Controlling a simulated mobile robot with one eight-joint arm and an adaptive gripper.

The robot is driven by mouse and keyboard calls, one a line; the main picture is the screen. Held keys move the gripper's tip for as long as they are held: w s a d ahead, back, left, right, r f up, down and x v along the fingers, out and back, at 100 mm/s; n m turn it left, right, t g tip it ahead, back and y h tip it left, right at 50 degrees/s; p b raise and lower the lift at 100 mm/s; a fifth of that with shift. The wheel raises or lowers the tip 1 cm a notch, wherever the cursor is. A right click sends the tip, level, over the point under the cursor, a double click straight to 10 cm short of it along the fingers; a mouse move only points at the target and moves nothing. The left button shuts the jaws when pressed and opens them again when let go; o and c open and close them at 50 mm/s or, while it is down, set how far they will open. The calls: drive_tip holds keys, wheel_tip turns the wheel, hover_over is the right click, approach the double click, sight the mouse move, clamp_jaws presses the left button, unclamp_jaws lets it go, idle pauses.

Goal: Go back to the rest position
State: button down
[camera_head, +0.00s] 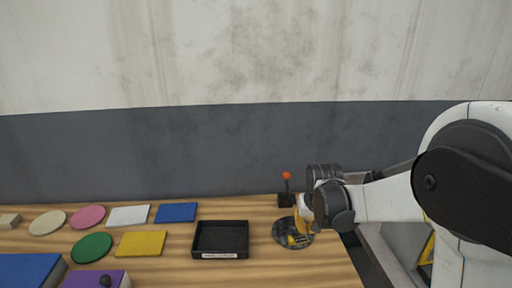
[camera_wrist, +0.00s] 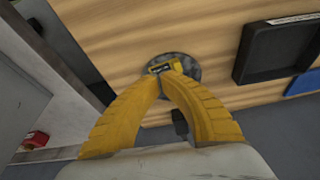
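My gripper (camera_wrist: 166,82) points down over a dark round disc (camera_wrist: 188,70) on the wooden table. Its two yellow fingers arch together and their tips meet, so it looks shut. A small yellow piece with a dark centre (camera_wrist: 160,67) shows just beyond the tips, over the disc. I cannot tell whether the tips touch it. In the head view my gripper (camera_head: 303,228) is at the table's right part, above the dark disc (camera_head: 281,232), and partly hides it.
A black tray (camera_head: 196,240) is left of the disc. A lever with an orange knob (camera_head: 287,176) stands behind it. Coloured flat plates, including a yellow one (camera_head: 140,243) and a green one (camera_head: 92,247), lie at left. A grey wall (camera_head: 150,150) closes the back.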

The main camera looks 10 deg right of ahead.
drive_tip(key=s+a+r+t, duration=0.2)
drive_tip(key=s+r, duration=0.9)
drive_tip(key=s, duration=0.2)
drive_tip(key=s+a+n+t, duration=0.1)
drive_tip(key=s, duration=0.9)
drive_tip(key=shift+s+t, duration=0.3)
drive_tip(key=shift+t, duration=0.1)
